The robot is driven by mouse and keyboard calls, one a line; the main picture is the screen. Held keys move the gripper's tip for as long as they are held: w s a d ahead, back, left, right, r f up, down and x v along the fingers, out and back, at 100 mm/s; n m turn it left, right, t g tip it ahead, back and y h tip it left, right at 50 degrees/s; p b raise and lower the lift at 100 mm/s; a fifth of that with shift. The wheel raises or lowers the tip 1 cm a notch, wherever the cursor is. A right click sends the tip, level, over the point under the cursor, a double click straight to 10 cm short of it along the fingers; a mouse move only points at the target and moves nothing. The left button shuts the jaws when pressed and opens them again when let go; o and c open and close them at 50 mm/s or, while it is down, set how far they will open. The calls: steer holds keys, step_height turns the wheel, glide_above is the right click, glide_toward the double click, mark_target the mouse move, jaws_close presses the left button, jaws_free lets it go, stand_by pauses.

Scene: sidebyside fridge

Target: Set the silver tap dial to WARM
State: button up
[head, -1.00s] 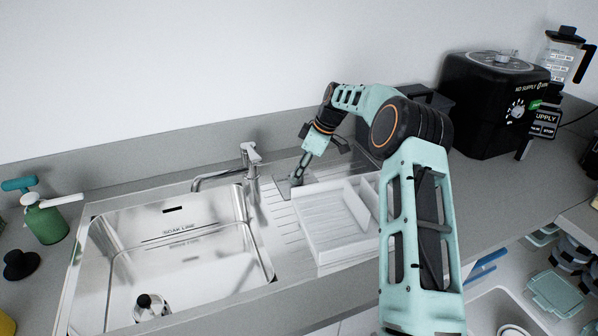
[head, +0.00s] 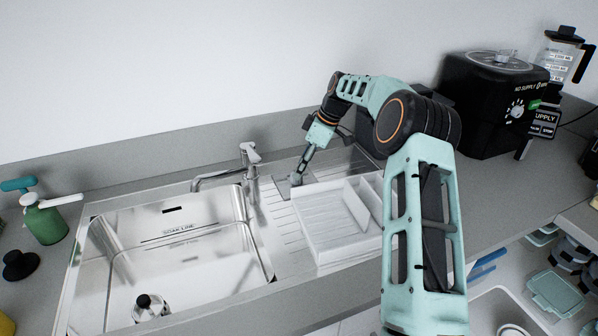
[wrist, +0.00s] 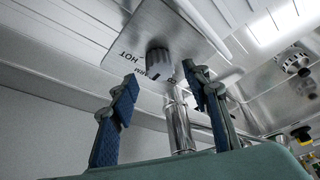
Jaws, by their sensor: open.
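The silver tap dial (wrist: 158,62) is a round grey knob on a brushed metal plate (wrist: 160,25) in the wrist view. HOT is printed beside it, with a partly readable word, seemingly WARM, closer to the knob. I cannot tell where its pointer stands. My gripper (wrist: 159,73) is open, its two blue-padded fingers reaching toward the knob, one on each side in the picture; no contact is clear. In the head view my gripper (head: 296,179) is low over the drainboard, right of the tap (head: 250,170), and the dial is hard to make out.
The steel sink (head: 180,255) lies left of the tap. A white divided tray (head: 325,232) stands on the drainboard close to my gripper. The wall is behind. A black appliance (head: 490,105) stands at the right, and a green bottle (head: 45,222) at the far left.

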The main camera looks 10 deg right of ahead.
steer(key=v, duration=0.9)
